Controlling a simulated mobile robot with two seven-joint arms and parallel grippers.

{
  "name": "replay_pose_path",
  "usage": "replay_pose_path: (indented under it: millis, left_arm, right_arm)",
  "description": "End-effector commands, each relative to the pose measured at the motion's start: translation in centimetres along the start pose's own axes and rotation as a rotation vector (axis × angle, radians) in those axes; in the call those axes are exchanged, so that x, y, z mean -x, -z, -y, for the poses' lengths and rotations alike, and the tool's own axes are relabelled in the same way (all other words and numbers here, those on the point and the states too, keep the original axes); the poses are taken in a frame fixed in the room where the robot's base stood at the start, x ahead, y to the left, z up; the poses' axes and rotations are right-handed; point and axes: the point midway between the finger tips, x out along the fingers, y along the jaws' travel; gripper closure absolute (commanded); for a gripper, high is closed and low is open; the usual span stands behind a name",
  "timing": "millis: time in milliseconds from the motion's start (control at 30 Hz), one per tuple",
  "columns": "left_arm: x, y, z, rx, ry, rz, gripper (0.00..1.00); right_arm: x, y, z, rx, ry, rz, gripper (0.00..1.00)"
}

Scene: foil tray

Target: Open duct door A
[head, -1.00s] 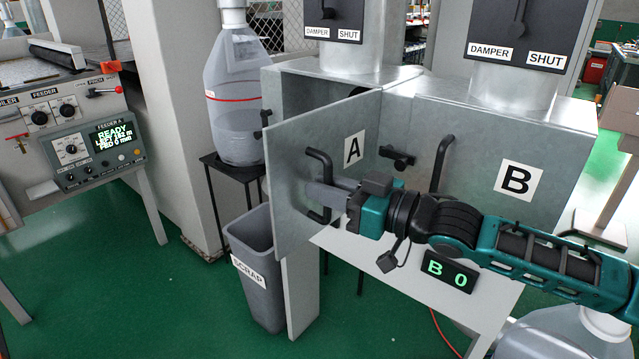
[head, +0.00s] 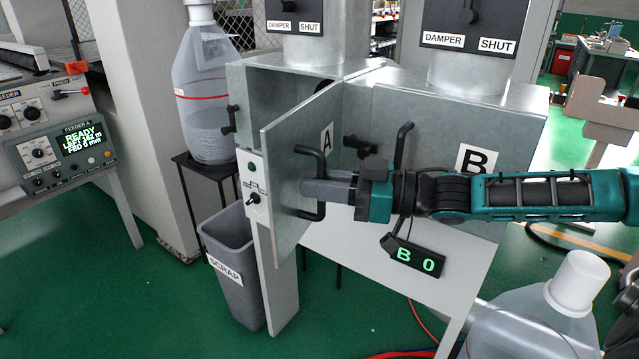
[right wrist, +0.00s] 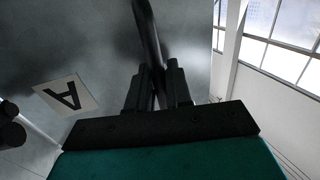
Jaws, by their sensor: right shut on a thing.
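Duct door A (head: 290,150) is a grey metal door with a white label "A" (head: 326,139). It stands ajar, swung out from its duct box, with the dark inside of the box showing at its left. Its black bar handle (head: 316,212) is on the outer face. My right gripper (head: 310,190) is shut on the handle. In the right wrist view the fingers (right wrist: 158,88) close around the dark bar (right wrist: 147,35), with the "A" label at left. My left gripper is in neither view.
Door B (head: 440,140) with its own handle (head: 402,145) is beside door A, behind my right arm. A grey scrap bin (head: 235,250) stands below at left. A large bottle (head: 205,100) sits on a black stand. A clear jug (head: 530,320) is at lower right.

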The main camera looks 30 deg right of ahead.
Motion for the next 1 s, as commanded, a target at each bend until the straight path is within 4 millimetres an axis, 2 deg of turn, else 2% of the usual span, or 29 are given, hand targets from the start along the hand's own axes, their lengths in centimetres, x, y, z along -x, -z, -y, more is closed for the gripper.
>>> replay_pose_path:
  millis: [333,367,500,767,1000]
  left_arm:
    - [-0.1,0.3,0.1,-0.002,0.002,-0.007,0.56]
    - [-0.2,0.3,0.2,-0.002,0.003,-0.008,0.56]
    - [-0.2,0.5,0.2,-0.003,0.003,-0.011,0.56]
    - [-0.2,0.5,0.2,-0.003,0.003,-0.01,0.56]
    - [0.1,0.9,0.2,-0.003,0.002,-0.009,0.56]
  right_arm:
    - [0.0,-0.2,0.1,-0.002,0.002,0.003,1.0]
    - [0.0,-0.2,0.1,-0.002,0.002,0.003,0.79]
    - [0.0,-0.1,0.1,-0.001,0.002,0.003,0.66]
    - [0.1,-0.1,0.0,-0.001,0.002,0.002,0.66]
    - [1.6,-0.2,0.1,-0.003,0.006,0.011,0.66]
